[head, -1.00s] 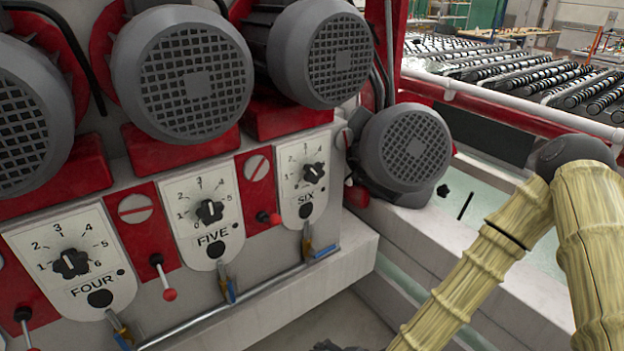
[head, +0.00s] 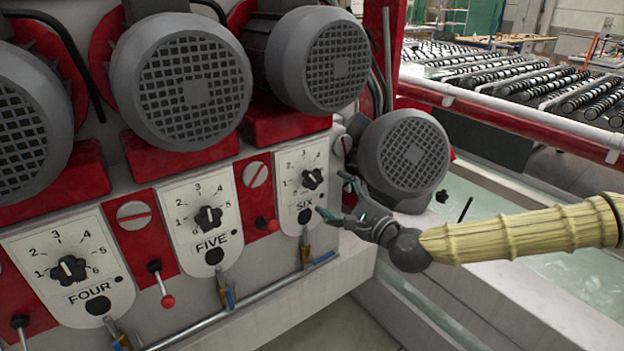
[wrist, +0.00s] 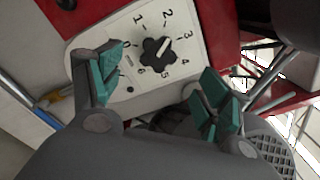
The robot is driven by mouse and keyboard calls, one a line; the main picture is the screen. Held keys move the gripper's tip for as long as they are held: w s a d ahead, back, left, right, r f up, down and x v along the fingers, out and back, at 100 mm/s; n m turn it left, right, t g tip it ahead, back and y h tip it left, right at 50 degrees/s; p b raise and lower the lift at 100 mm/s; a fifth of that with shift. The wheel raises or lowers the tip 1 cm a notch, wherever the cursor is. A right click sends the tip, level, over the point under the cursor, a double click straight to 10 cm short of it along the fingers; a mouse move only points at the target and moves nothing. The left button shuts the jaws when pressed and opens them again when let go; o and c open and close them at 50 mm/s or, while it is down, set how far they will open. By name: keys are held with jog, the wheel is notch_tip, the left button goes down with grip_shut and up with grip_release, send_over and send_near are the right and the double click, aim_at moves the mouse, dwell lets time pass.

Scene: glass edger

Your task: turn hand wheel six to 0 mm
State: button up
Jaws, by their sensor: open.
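Hand wheel six (head: 312,179) is a small black lobed knob on the white plate marked SIX (head: 289,200), the rightmost plate in the head view. My gripper (head: 334,196) is just right of the plate in the head view. In the wrist view my gripper (wrist: 163,82) has its teal-padded fingers spread wide, with the knob between and beyond them. The fingers appear apart from the knob, and nothing is held.
Plates FIVE (head: 205,222) and FOUR (head: 75,268) with similar knobs stand to the left. A red-knobbed lever (head: 268,224) is just left of plate six. Grey motors (head: 322,62) overhang the panel; another (head: 405,150) sits close behind my gripper. A pipe (head: 240,309) runs below.

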aim_at(315, 181)
jog(key=p+x, duration=0.3)
jog(key=x, duration=0.7)
jog(key=shift+a+f, duration=0.1)
jog(key=c, duration=1)
